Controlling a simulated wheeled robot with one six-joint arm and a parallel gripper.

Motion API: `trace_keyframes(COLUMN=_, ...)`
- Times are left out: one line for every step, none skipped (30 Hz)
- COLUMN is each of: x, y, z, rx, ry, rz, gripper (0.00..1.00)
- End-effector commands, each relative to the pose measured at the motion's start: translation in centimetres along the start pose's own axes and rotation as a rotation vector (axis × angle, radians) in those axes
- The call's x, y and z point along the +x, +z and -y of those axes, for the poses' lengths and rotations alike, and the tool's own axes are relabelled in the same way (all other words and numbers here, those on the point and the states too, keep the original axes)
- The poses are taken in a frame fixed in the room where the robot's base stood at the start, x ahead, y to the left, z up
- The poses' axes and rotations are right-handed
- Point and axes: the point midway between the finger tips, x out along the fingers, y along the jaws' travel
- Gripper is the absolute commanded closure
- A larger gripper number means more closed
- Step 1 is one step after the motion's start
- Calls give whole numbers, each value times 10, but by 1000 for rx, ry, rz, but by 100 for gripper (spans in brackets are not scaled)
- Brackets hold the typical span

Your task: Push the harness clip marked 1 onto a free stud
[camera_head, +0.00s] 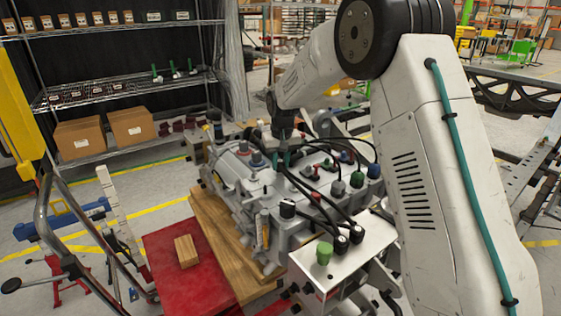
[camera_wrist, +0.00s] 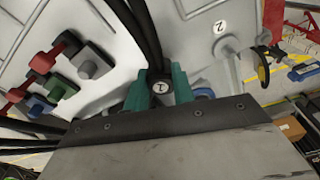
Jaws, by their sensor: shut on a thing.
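My gripper (camera_wrist: 158,92) has teal fingers shut on the black harness clip marked 1 (camera_wrist: 160,88). Black cables (camera_wrist: 147,35) run up the picture from beside the clip. In the head view my gripper (camera_head: 282,158) is over the grey chassis casting (camera_head: 235,170); the clip cannot be made out there. In the wrist view a bare grey stud (camera_wrist: 228,46) stands to the right of the gripper, below a label marked 2 (camera_wrist: 219,27). Whether the clip touches any stud cannot be told.
Red clips (camera_wrist: 43,62), a green one (camera_wrist: 62,84) and a blue one (camera_wrist: 41,107) sit at left in the wrist view. Loose cables arch across the casting.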

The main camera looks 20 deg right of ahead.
Motion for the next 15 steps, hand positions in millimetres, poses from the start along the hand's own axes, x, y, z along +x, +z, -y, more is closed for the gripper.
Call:
trace_keyframes(x=0, y=0, z=0, rx=0, ry=0, rz=0, gripper=100)
trace_keyframes(x=0, y=0, z=0, rx=0, ry=0, rz=0, gripper=100)
trace_keyframes(x=0, y=0, z=0, rx=0, ry=0, rz=0, gripper=100)
trace_keyframes(x=0, y=0, z=0, rx=0, ry=0, rz=0, gripper=100)
trace_keyframes(x=0, y=0, z=0, rx=0, ry=0, rz=0, gripper=100)
trace_keyframes(x=0, y=0, z=0, rx=0, ry=0, rz=0, gripper=100)
trace_keyframes(x=0, y=0, z=0, rx=0, ry=0, rz=0, gripper=100)
trace_keyframes(x=1, y=0, z=0, rx=0, ry=0, rz=0, gripper=100)
trace_keyframes(x=1, y=0, z=0, rx=0, ry=0, rz=0, gripper=100)
trace_keyframes(x=2, y=0, z=0, rx=0, ry=0, rz=0, gripper=100)
trace_keyframes(x=2, y=0, z=0, rx=0, ry=0, rz=0, gripper=100)
trace_keyframes(x=3, y=0, z=0, rx=0, ry=0, rz=0, gripper=100)
trace_keyframes(x=4, y=0, z=0, rx=0, ry=0, rz=0, gripper=100)
trace_keyframes(x=5, y=0, z=0, rx=0, ry=0, rz=0, gripper=100)
trace_keyframes(x=6, y=1, z=0, rx=0, ry=0, rz=0, gripper=100)
